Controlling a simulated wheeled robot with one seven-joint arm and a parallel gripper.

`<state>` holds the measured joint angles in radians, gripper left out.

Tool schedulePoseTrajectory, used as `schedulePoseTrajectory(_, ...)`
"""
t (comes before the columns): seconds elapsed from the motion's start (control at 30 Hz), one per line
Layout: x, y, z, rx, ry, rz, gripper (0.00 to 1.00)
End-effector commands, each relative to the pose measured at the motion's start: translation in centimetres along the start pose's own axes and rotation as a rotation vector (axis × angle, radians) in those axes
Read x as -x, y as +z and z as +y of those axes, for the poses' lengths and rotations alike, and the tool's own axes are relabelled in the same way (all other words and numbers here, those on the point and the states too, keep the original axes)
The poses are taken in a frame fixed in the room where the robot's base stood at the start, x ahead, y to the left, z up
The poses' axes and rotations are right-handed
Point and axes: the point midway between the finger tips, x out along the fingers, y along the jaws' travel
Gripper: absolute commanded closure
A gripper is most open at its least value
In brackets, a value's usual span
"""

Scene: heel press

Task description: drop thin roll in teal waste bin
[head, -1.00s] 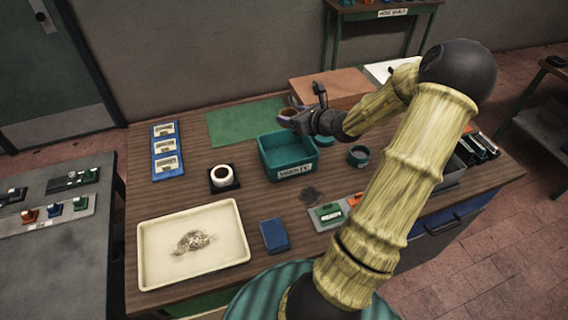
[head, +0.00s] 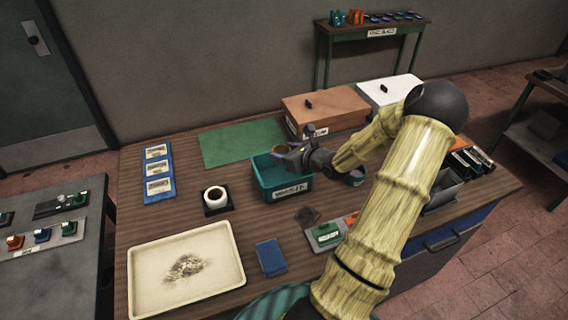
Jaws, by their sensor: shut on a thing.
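The teal waste bin (head: 284,191) stands near the middle of the wooden table, with a white label on its front. My gripper (head: 277,147) is over the bin's back part, shut on the thin roll.
A white roll on a black square base (head: 215,199) stands left of the bin. A green mat (head: 240,143) lies behind it. A brown box (head: 325,108) and a white box (head: 388,90) stand at the back. A cream tray (head: 140,275) and blue block (head: 270,258) are in front.

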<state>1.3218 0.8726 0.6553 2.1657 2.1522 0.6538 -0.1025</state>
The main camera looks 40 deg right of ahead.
Motion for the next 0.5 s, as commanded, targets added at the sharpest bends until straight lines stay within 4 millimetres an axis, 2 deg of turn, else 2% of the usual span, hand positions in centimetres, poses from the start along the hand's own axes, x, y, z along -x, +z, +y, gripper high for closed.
schedulePoseTrajectory(0.37,-0.2,-0.4,0.0,0.001,0.0,-0.002,0.69)
schedulePoseTrajectory(0.5,-0.6,-1.4,0.1,-0.002,0.002,-0.001,0.69)
